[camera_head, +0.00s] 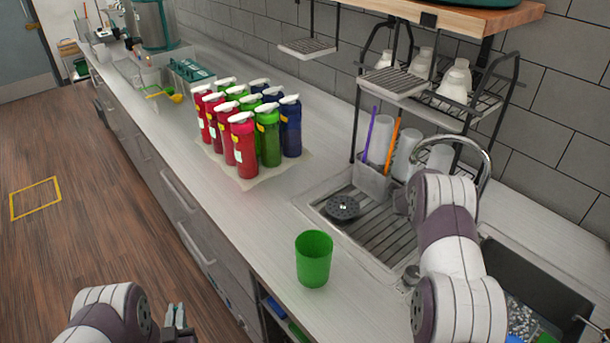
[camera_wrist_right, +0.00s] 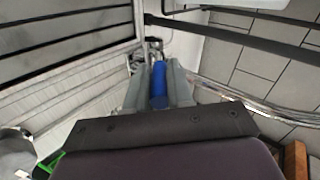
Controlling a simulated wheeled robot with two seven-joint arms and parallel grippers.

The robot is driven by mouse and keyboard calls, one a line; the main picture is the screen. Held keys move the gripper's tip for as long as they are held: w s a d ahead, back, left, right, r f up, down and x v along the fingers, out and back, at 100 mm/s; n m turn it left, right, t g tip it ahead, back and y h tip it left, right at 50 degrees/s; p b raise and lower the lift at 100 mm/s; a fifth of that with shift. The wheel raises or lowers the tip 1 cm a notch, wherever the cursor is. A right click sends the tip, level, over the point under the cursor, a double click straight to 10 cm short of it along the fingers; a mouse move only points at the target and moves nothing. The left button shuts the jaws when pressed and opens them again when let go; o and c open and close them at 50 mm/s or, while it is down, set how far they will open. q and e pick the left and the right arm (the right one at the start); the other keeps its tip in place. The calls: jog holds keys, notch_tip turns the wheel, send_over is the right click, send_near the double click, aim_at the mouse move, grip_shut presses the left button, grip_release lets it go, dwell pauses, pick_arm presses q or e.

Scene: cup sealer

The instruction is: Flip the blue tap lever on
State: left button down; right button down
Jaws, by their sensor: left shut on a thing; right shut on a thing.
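The blue tap lever (camera_wrist_right: 158,88) shows in the right wrist view, between the two grey fingers of my right gripper (camera_wrist_right: 158,82). That gripper is shut on it. The metal tap part (camera_wrist_right: 155,45) shows just beyond the lever. In the head view the chrome tap spout (camera_head: 487,165) arches behind my right arm, and the lever and right fingertips are hidden by that arm. My left gripper (camera_head: 175,317) is low at the left in the head view, away from the counter. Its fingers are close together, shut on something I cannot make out.
A green cup (camera_head: 314,258) stands on the counter near the front edge. The sink (camera_head: 540,290) is at the lower right, beside a ribbed drainer (camera_head: 375,225). Several red, green and blue bottles (camera_head: 243,146) stand farther back. A wire rack (camera_head: 480,95) hangs above the drainer.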

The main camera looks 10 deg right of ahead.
jog(key=shift+w+d+r+p, duration=0.1)
jog(key=shift+d+r+p, duration=0.1)
jog(key=shift+r+p, duration=0.5)
pick_arm(q)
notch_tip(320, 180, up, 4)
jog(key=shift+f+p, duration=0.1)
jog(key=shift+p, duration=0.4)
pick_arm(e)
jog(key=shift+f+y, duration=0.3)
jog(key=shift+f, duration=0.1)
pick_arm(q)
jog(key=shift+d, duration=0.1)
pick_arm(e)
jog(key=c, duration=1)
grip_release()
jog(key=shift+d, duration=0.1)
pick_arm(q)
notch_tip(320, 180, down, 2)
jog(key=shift+f+b, duration=0.2)
jog(key=shift+b, duration=1.05)
pick_arm(e)
jog(key=v, duration=1.2)
jog(key=shift+w, duration=0.2)
